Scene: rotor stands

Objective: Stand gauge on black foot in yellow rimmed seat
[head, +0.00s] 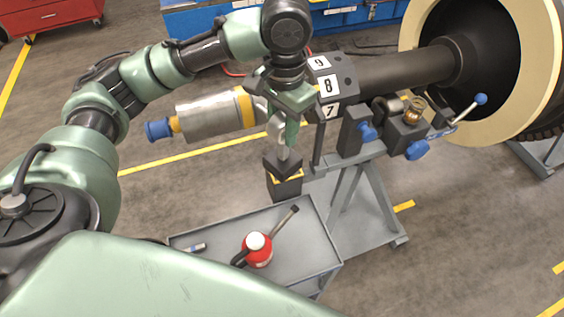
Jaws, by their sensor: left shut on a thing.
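My left gripper (288,127) points down beside the rotor stand and is shut on the gauge. The gauge shows as a pale grey stem (284,150) below the gripper, with a black foot (282,165) at its lower end. The seat (286,189) is a dark box with a yellow rim on the stand's left end. The foot overlaps the seat's top in the picture and covers part of the rim. I cannot tell whether it touches the seat or hangs just above it. The gripper hides the upper gauge. My right gripper is not in view.
A silver cylinder with a blue knob (208,117) sticks out left behind the gripper. A numbered block (329,86) and dark shaft lie right. A grey cart tray (215,238) below holds a red and white canister (257,249) and tools. Blue clamp knobs (417,150) are farther right.

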